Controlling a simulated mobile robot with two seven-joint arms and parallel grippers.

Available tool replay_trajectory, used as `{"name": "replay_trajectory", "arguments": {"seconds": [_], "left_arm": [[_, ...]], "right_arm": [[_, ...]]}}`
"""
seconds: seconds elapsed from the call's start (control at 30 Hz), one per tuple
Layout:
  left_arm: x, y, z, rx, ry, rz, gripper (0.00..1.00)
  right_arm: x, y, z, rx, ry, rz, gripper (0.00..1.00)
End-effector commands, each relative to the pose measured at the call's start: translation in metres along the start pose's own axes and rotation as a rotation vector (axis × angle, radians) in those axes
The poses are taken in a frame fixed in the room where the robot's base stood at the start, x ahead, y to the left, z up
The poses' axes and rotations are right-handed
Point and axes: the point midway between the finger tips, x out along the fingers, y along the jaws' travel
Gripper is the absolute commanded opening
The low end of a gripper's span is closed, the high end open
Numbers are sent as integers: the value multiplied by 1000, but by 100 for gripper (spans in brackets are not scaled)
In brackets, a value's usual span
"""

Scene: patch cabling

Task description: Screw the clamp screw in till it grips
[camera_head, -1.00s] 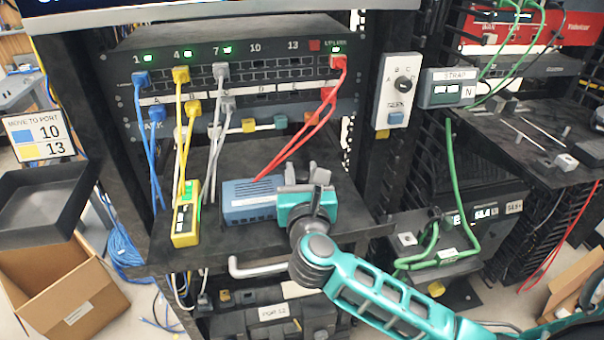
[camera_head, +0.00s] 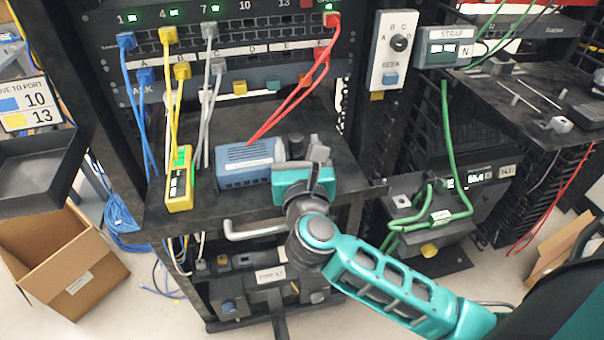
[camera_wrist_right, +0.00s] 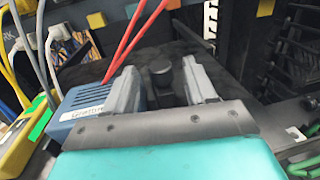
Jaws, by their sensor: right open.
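My right gripper (camera_head: 308,152) is over the black shelf, just right of the blue box. It is open, and its two grey fingers show in the right wrist view (camera_wrist_right: 160,82). A dark round knob (camera_wrist_right: 161,74) stands between and beyond the fingertips there, with no clear contact; I cannot tell if it is the clamp screw. At the right, a grey block (camera_head: 402,204) with a dark hole stands on a lower shelf beside green cables. My left gripper is not in view.
The blue box (camera_head: 240,168) is close beside the right gripper; a yellow tester (camera_head: 179,190) stands farther left. Red cables (camera_head: 290,100) hang behind the gripper from the patch panel. A metal handle (camera_head: 250,230) sticks out below the shelf. A green cable (camera_head: 450,150) hangs at the right.

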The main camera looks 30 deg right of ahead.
Motion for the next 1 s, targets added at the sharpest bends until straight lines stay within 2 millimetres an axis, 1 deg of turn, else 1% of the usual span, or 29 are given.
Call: {"name": "replay_trajectory", "arguments": {"seconds": [0.03,0.2,0.3,0.4,0.5,0.6,0.9,0.97,1.0], "left_arm": [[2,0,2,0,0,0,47],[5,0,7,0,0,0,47],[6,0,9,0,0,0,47],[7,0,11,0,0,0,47],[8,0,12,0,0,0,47],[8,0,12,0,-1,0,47],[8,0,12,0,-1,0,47],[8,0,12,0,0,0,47],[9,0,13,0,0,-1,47]], "right_arm": [[-13,0,-3,4,6,1,56],[-51,0,-3,3,6,0,56],[-69,0,-2,4,4,0,56],[-82,0,-2,2,3,0,56],[-90,0,-1,0,2,-1,56],[-93,0,0,0,0,-2,56],[-92,0,1,-7,-5,-1,57],[-92,0,4,-39,-26,3,57],[-90,-1,8,-84,-53,6,57]]}}
